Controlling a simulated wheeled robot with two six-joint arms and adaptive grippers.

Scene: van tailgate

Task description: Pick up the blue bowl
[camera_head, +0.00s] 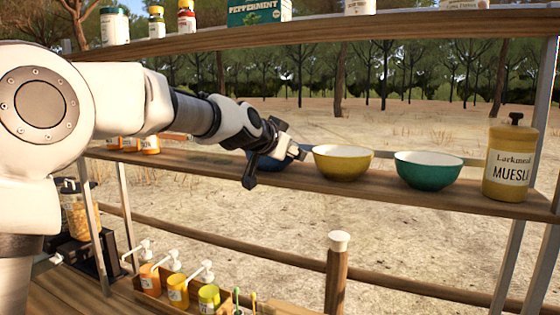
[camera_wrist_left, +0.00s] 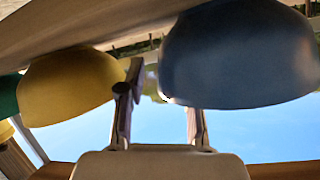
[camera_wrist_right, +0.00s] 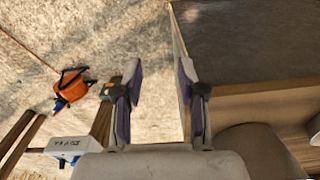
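The blue bowl (camera_head: 284,161) sits on the shelf, largely hidden behind my left gripper in the head view. It is large in the left wrist view (camera_wrist_left: 240,60), which is upside down. My left gripper (camera_head: 272,165) is open at the bowl. In the left wrist view, one finger is apart from the bowl, toward the yellow bowl, and the other finger's tip is hidden by the blue bowl. Whether they touch I cannot tell. My right gripper (camera_wrist_right: 160,90) is open and empty, away from the bowls.
A yellow bowl (camera_head: 342,162) stands just right of the blue bowl, then a teal bowl (camera_head: 428,171) and a muesli jar (camera_head: 508,165). An upper shelf (camera_head: 330,33) with jars and a peppermint box (camera_head: 258,12) runs above. Pump bottles (camera_head: 178,290) stand below.

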